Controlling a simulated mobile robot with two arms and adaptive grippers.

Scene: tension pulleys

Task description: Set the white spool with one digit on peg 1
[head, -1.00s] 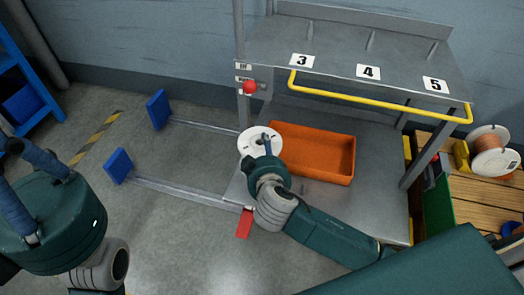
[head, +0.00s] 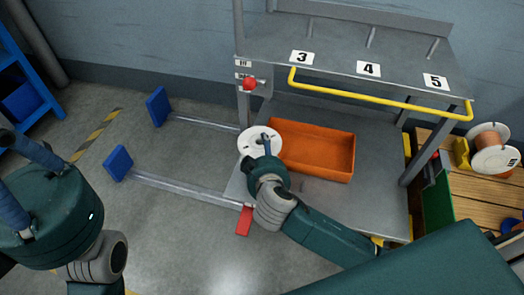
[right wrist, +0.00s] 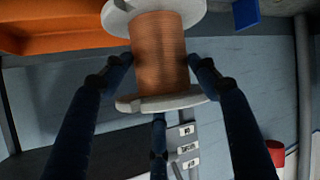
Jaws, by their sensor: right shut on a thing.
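A spool with white flanges and copper winding (right wrist: 160,52) is between the fingers of my right gripper (right wrist: 157,92) in the right wrist view. In the head view the spool's round white flange (head: 250,138) shows beside the orange bin, with my right gripper (head: 266,146) shut on it. I cannot read its marking. My left gripper (head: 24,190) is at the left edge, away from the spool; its fingertips are partly cut off. Plates 3 (head: 302,58), 4 (head: 369,69) and 5 (head: 435,82) show on the upper shelf; no plate 1 is in view.
The orange bin (head: 318,172) lies on the lower shelf. A yellow rail (head: 380,99) runs along the upper shelf's front. A red knob (head: 249,84) is on the left post. Another spool (head: 494,160) stands on wooden slats at right. Floor at left is mostly open.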

